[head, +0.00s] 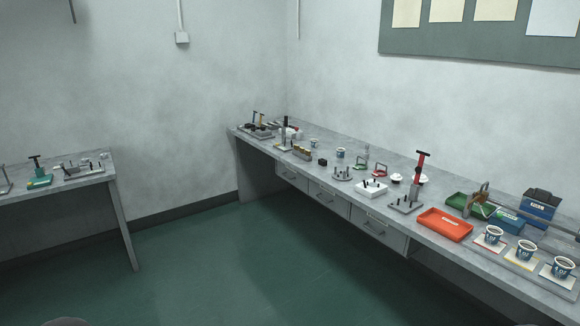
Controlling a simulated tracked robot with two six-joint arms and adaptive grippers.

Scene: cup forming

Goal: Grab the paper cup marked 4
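Three paper cups with blue bands stand upright in a row at the front right of the long bench: a left cup (494,236), a middle cup (525,251) and a right cup (562,267). Each stands on a flat card or mat and looks dark inside. Two smaller-looking cups stand farther back, one near the bench's middle (340,153) and one beyond it (314,143). The marks on all the cups are too small to read, so I cannot tell which is marked 4. Neither of my grippers is in view.
The long bench (400,222) runs along the right wall. An orange tray (445,224), a green tray (470,205), blue boxes (539,205) and a red-handled press (420,175) stand near the cups. A second table (90,183) is at left. The green floor between is clear.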

